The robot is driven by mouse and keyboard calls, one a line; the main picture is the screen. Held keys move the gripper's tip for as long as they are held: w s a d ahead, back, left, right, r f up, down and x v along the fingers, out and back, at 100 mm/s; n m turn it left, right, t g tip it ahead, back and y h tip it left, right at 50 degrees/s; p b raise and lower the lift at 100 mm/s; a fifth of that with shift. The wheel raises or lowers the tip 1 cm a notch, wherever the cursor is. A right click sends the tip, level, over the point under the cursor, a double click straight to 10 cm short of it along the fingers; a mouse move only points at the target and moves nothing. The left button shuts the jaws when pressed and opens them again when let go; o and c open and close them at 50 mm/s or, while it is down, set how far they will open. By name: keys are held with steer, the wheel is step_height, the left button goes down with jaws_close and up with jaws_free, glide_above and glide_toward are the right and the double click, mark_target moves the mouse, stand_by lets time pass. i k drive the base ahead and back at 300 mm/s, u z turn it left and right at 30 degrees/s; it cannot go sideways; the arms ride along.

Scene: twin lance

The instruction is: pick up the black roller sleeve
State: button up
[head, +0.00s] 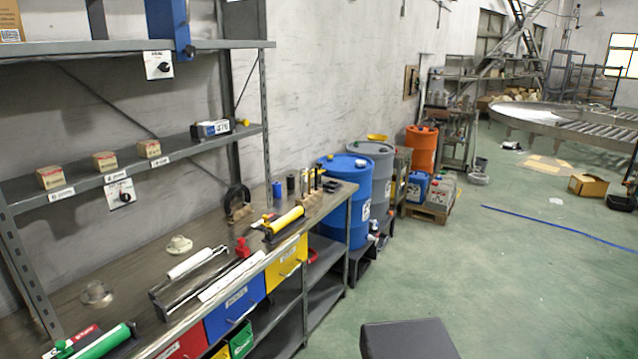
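A short black upright cylinder (290,184), which looks like the black roller sleeve, stands near the back of the workbench (140,262), towards its far end. A blue cylinder (277,190) stands just left of it. The black cylinder is small in the head view, so its details cannot be made out. My gripper is not in view, so its state does not show.
A yellow roller (286,219) lies in front of the cylinders, and a black arch-shaped thing (237,196) stands to their left. Blue (344,205) and grey drums stand beyond. Green floor (480,270) is open at right.

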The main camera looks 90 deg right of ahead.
mark_target(290, 178)
steer(key=z, duration=0.7)
steer(key=k, duration=0.25)
steer(key=z, duration=2.35)
steer(key=k, duration=0.6)
steer(key=u, duration=0.3)
steer(key=i, duration=0.7)
steer(key=u, duration=0.05)
